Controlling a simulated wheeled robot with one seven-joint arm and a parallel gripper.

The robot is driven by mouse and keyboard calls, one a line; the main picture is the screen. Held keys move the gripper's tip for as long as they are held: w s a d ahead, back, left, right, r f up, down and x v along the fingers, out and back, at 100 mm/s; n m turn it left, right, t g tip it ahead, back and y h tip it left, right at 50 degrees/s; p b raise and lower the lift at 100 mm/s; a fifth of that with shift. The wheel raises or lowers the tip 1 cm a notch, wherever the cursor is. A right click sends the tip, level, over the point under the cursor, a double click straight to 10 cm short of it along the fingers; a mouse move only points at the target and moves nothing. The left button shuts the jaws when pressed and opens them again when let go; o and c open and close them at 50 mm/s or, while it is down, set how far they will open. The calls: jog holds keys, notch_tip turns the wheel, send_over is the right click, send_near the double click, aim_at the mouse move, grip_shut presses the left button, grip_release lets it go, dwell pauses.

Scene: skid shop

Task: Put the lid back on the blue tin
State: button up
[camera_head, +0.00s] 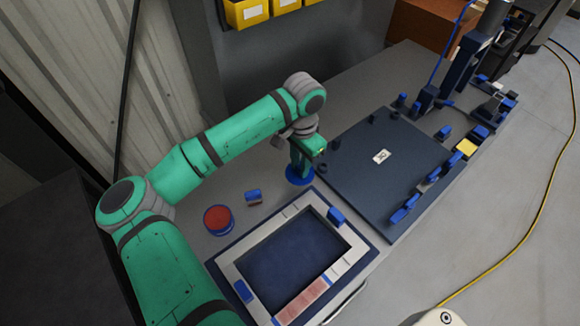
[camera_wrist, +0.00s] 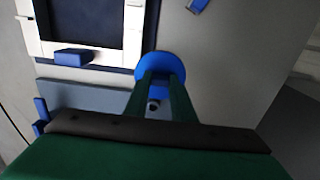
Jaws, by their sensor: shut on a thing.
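The blue tin (camera_head: 218,219) stands open on the grey bench at the left, with a reddish-brown inside showing. The round blue lid (camera_head: 300,178) is below my gripper (camera_head: 301,166), to the right of the tin and beyond the far corner of a framed tray. In the wrist view, my gripper (camera_wrist: 161,76) has its two green fingers shut on the lid (camera_wrist: 160,62). The fingers cover part of the lid. I cannot tell how far the lid is above the bench. The tin does not show in the wrist view.
A framed tray (camera_head: 240,270) with a dark blue middle lies in front of the tin. A small blue and grey block (camera_head: 253,196) sits between tin and lid. A large dark plate (camera_head: 390,195) with small blue clamps lies at the right.

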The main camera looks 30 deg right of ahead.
jog(key=s+d+r, duration=0.2)
jog(key=s+r, duration=0.1)
jog(key=s, duration=0.5)
jog(key=w+a+f+n, duration=0.1)
jog(key=w+a+n, duration=0.3)
jog(key=a, duration=1)
jog(key=w+a+n, duration=0.2)
jog(key=w+a, duration=0.4)
jog(key=a, duration=0.9)
jog(key=shift+d+f, duration=0.15)
jog(key=shift+f, duration=1.45)
jog(key=shift+d+f, duration=0.1)
jog(key=shift+f, duration=1.45)
jog(key=shift+f, duration=0.2)
jog(key=o, duration=1.1)
jog(key=shift+o, duration=0.7)
